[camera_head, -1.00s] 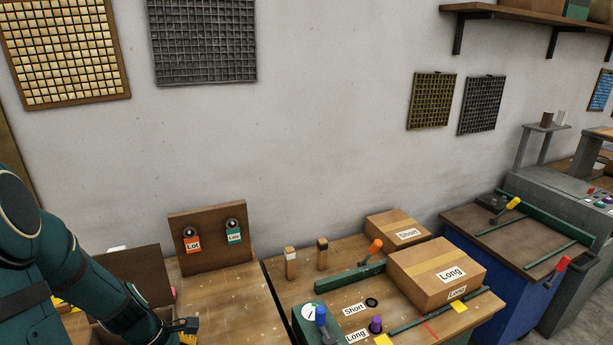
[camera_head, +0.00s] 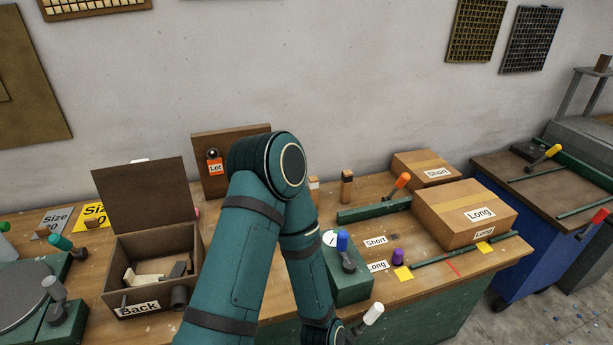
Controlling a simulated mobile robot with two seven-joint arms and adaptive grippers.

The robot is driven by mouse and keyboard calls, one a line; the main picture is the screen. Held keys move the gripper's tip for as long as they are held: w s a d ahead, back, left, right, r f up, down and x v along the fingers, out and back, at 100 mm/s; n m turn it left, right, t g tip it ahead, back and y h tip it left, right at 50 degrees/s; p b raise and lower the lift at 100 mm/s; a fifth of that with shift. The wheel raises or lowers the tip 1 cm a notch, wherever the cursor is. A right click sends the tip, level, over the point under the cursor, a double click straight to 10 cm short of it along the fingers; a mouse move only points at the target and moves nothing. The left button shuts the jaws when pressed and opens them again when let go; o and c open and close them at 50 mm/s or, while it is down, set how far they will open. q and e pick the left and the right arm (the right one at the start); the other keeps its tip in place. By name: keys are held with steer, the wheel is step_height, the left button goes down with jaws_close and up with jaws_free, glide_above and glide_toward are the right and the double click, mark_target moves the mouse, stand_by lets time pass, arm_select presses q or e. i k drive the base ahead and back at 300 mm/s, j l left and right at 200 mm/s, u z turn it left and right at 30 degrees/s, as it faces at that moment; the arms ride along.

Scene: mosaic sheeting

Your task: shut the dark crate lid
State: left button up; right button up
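The dark brown crate (camera_head: 198,255) stands on the wooden bench at the left, with a "Back" label on its front. Its dark lid (camera_head: 143,195) stands open, nearly upright, along the crate's rear edge. Pale pieces and a grey block lie inside. A green arm of mine, apparently the left, rises from the bottom, bends at the elbow right of the crate and runs down to the bottom edge. Its gripper is out of the frame below. No gripper touches the lid. My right gripper is not in view.
A board with a "Lot" tag (camera_head: 215,168) stands behind my elbow. Left are a turntable (camera_head: 28,292) and a teal-handled lever (camera_head: 60,243). Bare bench shows beside the crate.

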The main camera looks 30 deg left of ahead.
mark_target(142, 194)
steer(key=u, duration=2.2)
steer(key=k+l+u, duration=0.1)
steer(key=u, duration=0.15)
steer(key=l, duration=0.1)
